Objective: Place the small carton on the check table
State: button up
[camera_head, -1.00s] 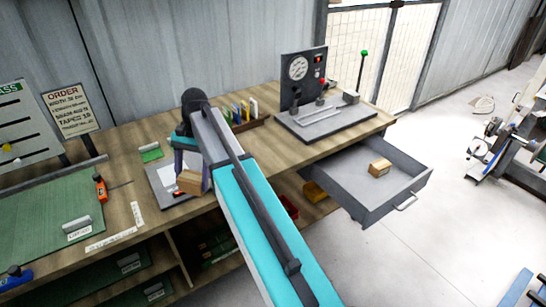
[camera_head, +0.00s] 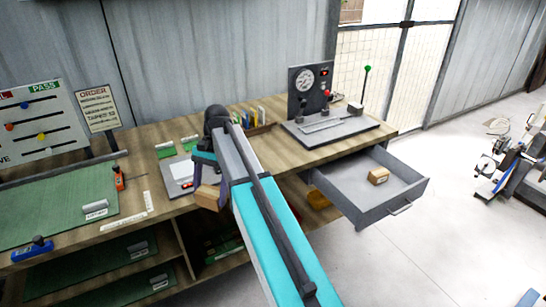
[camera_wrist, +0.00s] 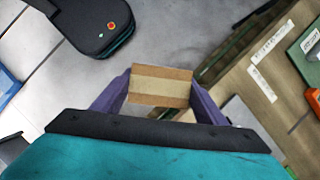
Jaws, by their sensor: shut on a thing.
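A small brown carton with a pale tape band (camera_wrist: 160,86) is held between the two purple fingers of my gripper (camera_wrist: 159,92). In the head view the held carton (camera_head: 208,196) is at the bench's front edge, below my wrist. My gripper (camera_head: 213,186) is shut on it. In the wrist view grey floor shows behind the carton, with the bench edge to its right. A second small carton (camera_head: 378,176) lies in the open grey drawer (camera_head: 345,192). I cannot tell which surface is the check table.
The open drawer juts out at right.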

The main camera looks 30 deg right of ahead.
aim_at(271, 154)
jog(key=u, duration=0.45)
jog(key=i, duration=1.1)
jog(key=u, duration=0.2)
